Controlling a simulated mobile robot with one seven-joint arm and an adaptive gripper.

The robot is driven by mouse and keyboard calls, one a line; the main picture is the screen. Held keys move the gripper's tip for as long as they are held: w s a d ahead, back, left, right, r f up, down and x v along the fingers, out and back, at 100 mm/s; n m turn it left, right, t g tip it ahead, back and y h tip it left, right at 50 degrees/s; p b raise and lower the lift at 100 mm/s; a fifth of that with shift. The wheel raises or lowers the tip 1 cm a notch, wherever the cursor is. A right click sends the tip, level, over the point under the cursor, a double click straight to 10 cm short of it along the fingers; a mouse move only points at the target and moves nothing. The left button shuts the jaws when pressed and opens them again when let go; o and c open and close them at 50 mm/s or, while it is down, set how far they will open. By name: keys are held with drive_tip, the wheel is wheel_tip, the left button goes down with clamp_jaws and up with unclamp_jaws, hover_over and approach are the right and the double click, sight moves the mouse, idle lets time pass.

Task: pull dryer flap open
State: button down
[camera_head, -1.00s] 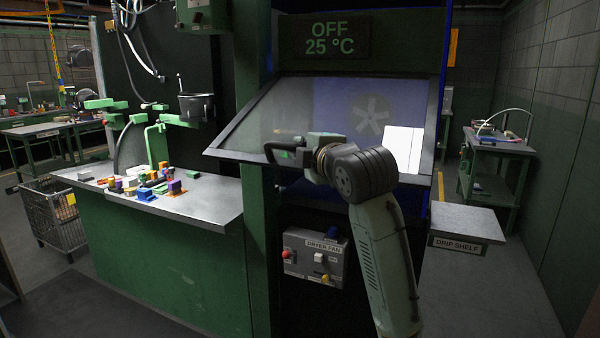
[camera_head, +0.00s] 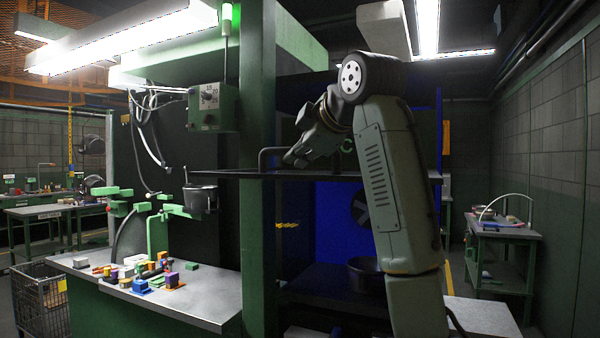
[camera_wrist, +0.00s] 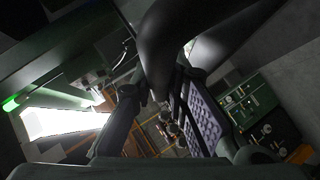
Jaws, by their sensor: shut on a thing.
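The dryer flap (camera_head: 235,174) is seen nearly edge-on in the head view, lying about level, with the dryer's inside showing below it. Its dark bar handle (camera_head: 264,154) stands on its left part. My gripper (camera_head: 290,157) is at this handle, shut on it. In the wrist view the handle is the thick dark curved bar (camera_wrist: 165,40) between my gripper's fingers (camera_wrist: 158,100). The exact contact is partly hidden by my own arm in the head view.
Inside the dryer are a blue back wall with a fan (camera_head: 359,207) and a dark pot (camera_head: 366,274). A hanging pot (camera_head: 200,198) and a bench with coloured blocks (camera_head: 175,300) are further left.

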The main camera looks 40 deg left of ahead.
drive_tip(key=shift+w+r, duration=0.15)
drive_tip(key=shift+r, duration=0.95)
drive_tip(key=c, duration=1.6)
unclamp_jaws()
drive_tip(key=shift+o, duration=0.2)
drive_tip(key=v, duration=1.1)
drive_tip(key=shift+d+r, duration=0.2)
drive_tip(key=shift+d, duration=0.1)
